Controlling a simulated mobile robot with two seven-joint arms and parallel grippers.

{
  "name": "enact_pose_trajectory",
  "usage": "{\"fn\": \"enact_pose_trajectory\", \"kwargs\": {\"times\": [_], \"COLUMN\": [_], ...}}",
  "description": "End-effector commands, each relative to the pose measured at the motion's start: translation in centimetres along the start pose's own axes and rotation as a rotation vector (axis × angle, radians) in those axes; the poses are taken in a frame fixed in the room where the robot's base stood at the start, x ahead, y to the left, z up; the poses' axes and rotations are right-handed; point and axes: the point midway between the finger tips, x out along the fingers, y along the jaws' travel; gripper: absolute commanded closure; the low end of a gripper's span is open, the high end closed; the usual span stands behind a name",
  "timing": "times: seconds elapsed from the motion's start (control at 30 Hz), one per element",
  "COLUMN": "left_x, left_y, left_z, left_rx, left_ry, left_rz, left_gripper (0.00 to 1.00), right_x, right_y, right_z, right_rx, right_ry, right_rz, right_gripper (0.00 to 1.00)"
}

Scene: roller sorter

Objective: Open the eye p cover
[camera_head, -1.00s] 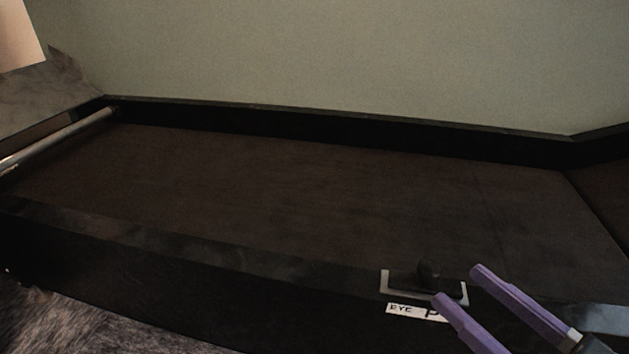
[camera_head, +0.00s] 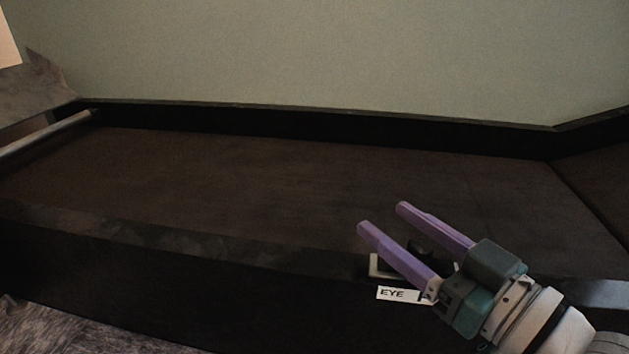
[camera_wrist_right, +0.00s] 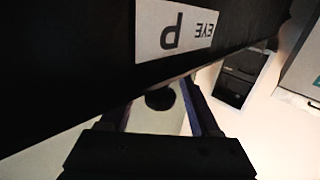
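The eye p cover is small and sits on the near edge of the dark sorter; part of its pale rim (camera_head: 376,268) shows beside my finger. Its dark knob (camera_head: 421,249) shows between the purple fingers of my right gripper (camera_head: 382,218), which is open with a finger on either side. The fingertips reach past the knob in the head view; contact is not clear. The white "EYE P" label (camera_head: 396,294) is below the cover, its P mostly hidden by my gripper. In the right wrist view the label (camera_wrist_right: 177,27) is upside down and the knob (camera_wrist_right: 160,99) lies between the fingers. My left gripper is not in view.
The broad brown sorter bed (camera_head: 220,185) is clear. A raised dark border (camera_head: 300,120) runs along its back, with a plain wall behind. A metal roller (camera_head: 45,133) lies at the far left.

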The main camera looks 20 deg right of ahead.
Motion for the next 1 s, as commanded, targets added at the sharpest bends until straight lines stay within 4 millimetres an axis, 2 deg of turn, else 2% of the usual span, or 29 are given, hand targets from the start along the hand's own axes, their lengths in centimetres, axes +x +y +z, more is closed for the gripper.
{"fn": "enact_pose_trajectory", "kwargs": {"times": [0.07,0.53,1.0], "left_x": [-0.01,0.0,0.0], "left_y": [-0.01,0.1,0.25], "left_z": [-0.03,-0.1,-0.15], "left_rx": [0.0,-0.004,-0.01], "left_ry": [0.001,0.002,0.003], "left_rz": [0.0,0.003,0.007], "left_gripper": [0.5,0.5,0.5], "right_x": [-0.02,-0.04,-0.05], "right_y": [0.0,0.01,0.01], "right_z": [0.0,0.02,0.04], "right_rx": [0.0,0.0,0.0], "right_ry": [0.0,0.0,0.0], "right_rz": [0.0,0.0,0.0], "right_gripper": [0.46,0.99,1.0]}}
